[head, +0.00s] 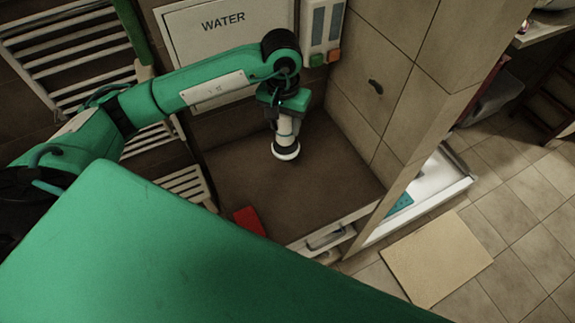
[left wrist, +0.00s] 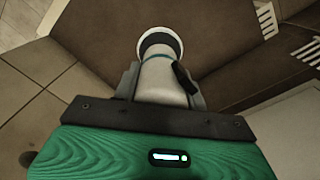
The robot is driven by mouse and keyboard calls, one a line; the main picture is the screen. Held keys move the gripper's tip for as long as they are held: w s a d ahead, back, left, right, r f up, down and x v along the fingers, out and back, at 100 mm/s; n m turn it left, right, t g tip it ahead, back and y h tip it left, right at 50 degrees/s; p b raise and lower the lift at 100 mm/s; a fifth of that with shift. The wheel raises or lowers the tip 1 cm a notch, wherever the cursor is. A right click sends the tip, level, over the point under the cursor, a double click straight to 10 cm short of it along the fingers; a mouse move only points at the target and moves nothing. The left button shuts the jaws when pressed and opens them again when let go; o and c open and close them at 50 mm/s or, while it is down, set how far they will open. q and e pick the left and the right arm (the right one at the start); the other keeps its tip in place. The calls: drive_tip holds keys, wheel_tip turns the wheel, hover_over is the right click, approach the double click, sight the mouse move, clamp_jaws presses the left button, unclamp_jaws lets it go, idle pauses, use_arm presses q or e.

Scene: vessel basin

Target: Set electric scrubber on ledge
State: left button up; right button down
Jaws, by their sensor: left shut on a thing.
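The electric scrubber (head: 287,142) has a pale body and a round white head with a dark band. It hangs below my left gripper (head: 284,118), head downward, over the brown basin area (head: 330,170). In the left wrist view the scrubber (left wrist: 160,70) sits between the two fingers of my left gripper (left wrist: 163,88), which is shut on it. Its head points away from the wrist. I cannot tell whether the head touches the brown surface. Which surface is the ledge is not clear. My right gripper is not in view.
A WATER panel (head: 222,30) and a dispenser (head: 322,25) are on the back wall. A tiled wall (head: 375,85) bounds the basin on the right. A red object (head: 249,221) lies at the front left. Slatted racks (head: 75,50) stand at left. A beige mat (head: 437,258) lies on the floor.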

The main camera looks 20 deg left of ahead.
use_arm(q)
drive_tip(key=s+d+r+b, duration=0.1)
drive_tip(key=s+d+r, duration=0.4)
drive_tip(key=d+r, duration=0.15)
wheel_tip(320, 180, down, 18)
drive_tip(key=p, duration=0.5)
drive_tip(key=shift+s+a+f+m, duration=0.15)
drive_tip(key=shift+s+a+m, duration=0.15)
drive_tip(key=shift+s, duration=0.05)
drive_tip(key=shift+f, duration=0.2)
drive_tip(key=o, duration=1)
drive_tip(key=shift+o, duration=0.2)
drive_tip(key=shift+r, duration=0.1)
